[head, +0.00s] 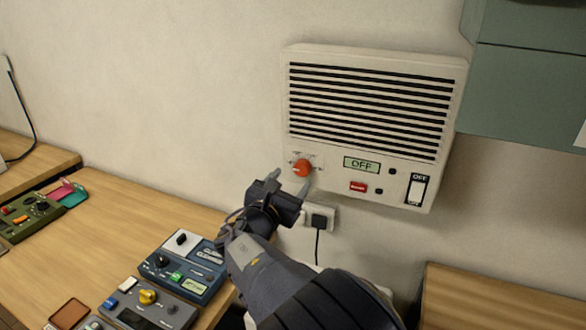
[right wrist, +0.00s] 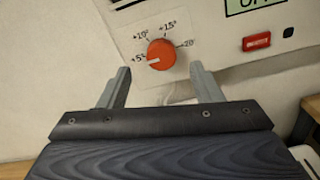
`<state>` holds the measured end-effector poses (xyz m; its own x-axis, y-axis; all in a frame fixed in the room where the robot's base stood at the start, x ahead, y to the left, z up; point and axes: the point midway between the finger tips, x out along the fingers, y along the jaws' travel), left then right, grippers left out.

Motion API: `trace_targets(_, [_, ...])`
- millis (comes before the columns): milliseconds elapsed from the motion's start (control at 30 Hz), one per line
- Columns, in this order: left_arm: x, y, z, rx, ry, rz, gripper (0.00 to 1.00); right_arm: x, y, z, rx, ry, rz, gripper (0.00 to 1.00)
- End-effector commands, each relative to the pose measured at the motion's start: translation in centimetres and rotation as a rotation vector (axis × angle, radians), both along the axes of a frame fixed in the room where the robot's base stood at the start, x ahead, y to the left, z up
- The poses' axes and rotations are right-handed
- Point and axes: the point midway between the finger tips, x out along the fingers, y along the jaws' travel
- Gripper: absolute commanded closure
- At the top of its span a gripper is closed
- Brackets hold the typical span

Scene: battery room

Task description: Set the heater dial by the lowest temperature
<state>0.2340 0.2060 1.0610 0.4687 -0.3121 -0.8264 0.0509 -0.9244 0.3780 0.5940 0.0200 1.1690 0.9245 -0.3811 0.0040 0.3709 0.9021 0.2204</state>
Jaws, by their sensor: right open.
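The wall heater (head: 368,100) is a cream box with dark slats. Its orange-red dial (head: 302,168) sits at its lower left, and the dial also shows in the right wrist view (right wrist: 161,54). Marks +5°, +10°, +15° and +20° run around the dial; its white pointer line points left, at about +5°. The heater display (head: 361,165) reads OFF. My right gripper (head: 291,182) is open and empty, with its fingers just below and to either side of the dial, apart from it as far as I can see. It shows in the right wrist view too (right wrist: 160,85). My left gripper is not in view.
A red button (head: 358,187) and an OFF switch (head: 416,189) are right of the dial. A socket with a black plug (head: 319,221) is below the heater. Several devices, including a blue-grey one (head: 183,262), stand on the wooden bench (head: 130,215). A green cabinet (head: 525,85) hangs at right.

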Motion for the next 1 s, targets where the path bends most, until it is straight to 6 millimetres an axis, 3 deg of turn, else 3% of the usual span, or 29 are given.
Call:
trace_targets(300, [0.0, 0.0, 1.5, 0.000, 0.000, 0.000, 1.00, 4.5, -2.0, 0.1, 0.002, 0.002, -0.003, 0.41])
trace_targets(700, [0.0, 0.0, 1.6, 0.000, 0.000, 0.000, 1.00, 5.3, -2.3, -0.1, 0.003, 0.002, -0.001, 0.41])
trace_targets(1000, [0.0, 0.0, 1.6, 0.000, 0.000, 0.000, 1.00, 5.3, -2.3, -0.1, 0.004, 0.002, -0.001, 0.80])
